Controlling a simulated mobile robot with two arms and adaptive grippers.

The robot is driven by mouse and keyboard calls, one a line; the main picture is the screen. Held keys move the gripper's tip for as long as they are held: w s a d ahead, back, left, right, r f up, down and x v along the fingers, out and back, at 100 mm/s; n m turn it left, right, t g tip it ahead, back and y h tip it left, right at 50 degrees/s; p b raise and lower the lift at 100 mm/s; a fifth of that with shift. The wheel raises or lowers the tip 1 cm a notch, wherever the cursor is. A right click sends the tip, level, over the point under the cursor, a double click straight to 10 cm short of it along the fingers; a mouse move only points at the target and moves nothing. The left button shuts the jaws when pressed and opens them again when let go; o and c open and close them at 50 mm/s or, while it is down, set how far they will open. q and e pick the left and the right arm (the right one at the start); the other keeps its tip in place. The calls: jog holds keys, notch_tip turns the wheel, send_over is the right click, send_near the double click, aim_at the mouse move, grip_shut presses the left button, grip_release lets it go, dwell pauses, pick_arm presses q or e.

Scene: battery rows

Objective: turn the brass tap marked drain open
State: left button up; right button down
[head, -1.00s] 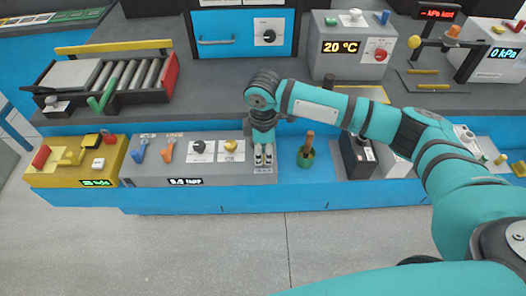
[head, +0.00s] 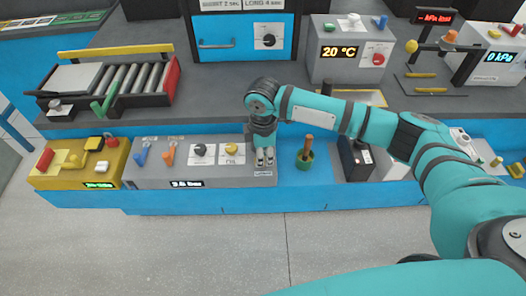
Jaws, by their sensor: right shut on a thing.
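My right gripper (head: 264,161) points down at the right end of the grey control panel (head: 205,174), its two fingers close together just above a small label plate (head: 262,174). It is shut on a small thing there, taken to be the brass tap. The fingers and wrist hide that thing, so its turn angle does not show. The label is too small to read. My left gripper is out of view.
Left of the gripper on this panel are a yellow knob (head: 231,149), a black knob (head: 200,149), an orange lever (head: 168,155) and a blue lever (head: 141,153). Right of it stands a green pot with a brown handle (head: 305,157). A yellow box (head: 60,177) is far left.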

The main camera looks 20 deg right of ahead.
jog(key=n+p, duration=0.3)
jog(key=shift+r+n, duration=0.25)
jog(key=shift+n, duration=0.05)
jog(key=n+p, duration=0.2)
jog(key=n, duration=0.1)
jog(key=shift+n+p, duration=0.3)
jog(key=n+p, duration=0.1)
jog(key=n, duration=0.3)
jog(key=shift+f+n, duration=0.1)
jog(key=shift+n, duration=0.2)
jog(key=shift+f+n+p, duration=0.1)
jog(key=shift+n+p, duration=0.45)
jog(key=shift+n, duration=1.65)
jog(key=c, duration=1.6)
grip_release()
